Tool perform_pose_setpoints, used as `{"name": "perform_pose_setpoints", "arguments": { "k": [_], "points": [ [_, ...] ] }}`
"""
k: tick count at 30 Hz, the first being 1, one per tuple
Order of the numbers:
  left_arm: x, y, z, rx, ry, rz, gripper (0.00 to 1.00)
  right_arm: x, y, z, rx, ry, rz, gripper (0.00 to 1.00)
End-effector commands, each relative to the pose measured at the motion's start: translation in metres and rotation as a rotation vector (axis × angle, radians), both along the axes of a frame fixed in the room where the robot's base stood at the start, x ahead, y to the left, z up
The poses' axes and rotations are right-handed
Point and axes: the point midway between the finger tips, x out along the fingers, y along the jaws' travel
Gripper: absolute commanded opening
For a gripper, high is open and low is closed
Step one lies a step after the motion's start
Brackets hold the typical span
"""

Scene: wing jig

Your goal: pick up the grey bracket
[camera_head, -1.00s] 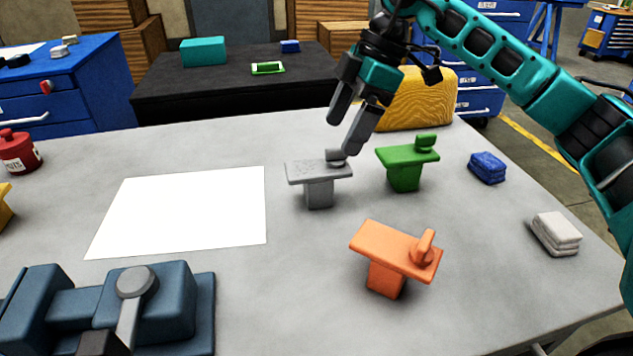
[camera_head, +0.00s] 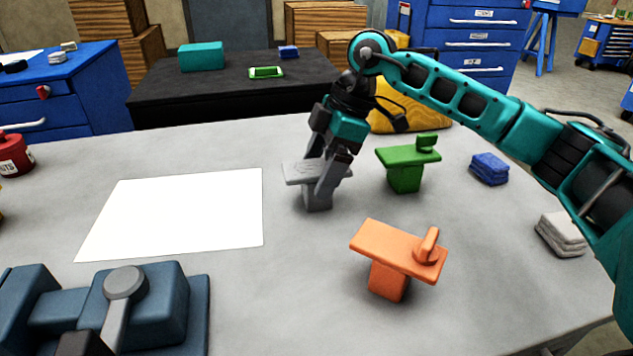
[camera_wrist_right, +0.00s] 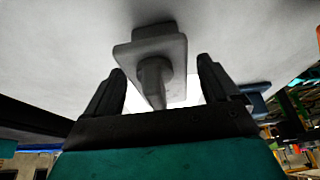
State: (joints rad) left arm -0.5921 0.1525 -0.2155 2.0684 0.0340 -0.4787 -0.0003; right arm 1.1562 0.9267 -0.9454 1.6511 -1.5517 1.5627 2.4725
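The grey bracket (camera_head: 298,174) stands upright on the grey table, its flat top plate on a short stem. My right gripper (camera_head: 321,177) is down at the bracket's right end and hides part of it in the head view. In the right wrist view, the two fingers (camera_wrist_right: 161,68) are spread apart, with the bracket's raised tab (camera_wrist_right: 153,82) between them and a gap on each side. The bracket's plate (camera_wrist_right: 140,50) shows just beyond the fingertips. My left gripper is not in view.
A green bracket (camera_head: 402,157) stands close on the right, and an orange bracket (camera_head: 393,247) stands nearer the front. A white sheet (camera_head: 175,212) lies to the left. A dark blue clamp-like fixture (camera_head: 148,308) is at front left. Blue (camera_head: 489,168) and pale (camera_head: 560,233) folded cloths lie at right.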

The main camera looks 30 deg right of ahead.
Motion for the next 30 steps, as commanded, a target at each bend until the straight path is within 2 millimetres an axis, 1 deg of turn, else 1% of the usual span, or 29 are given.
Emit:
{"name": "perform_pose_setpoints", "arguments": {
  "k": [1, 2, 21, 27, 30],
  "points": [
    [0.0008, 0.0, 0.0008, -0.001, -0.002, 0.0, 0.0, 0.0, -0.0003, 0.0003, 0.0, 0.0, 0.0, 0.84],
    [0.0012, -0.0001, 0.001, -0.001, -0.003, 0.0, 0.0, -0.0001, -0.0002, 0.0003, 0.0, 0.0, 0.0, 0.81],
    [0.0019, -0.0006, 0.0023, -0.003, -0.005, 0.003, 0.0, 0.0, -0.0006, 0.0005, -0.001, 0.0, 0.0, 0.2],
    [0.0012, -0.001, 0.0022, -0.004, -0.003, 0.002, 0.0, 0.0003, -0.0004, 0.0021, 0.001, -0.002, -0.001, 0.2],
    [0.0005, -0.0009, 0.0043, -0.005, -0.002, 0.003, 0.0, 0.0006, -0.0004, 0.0092, 0.001, -0.004, -0.001, 0.2]
  ]
}}
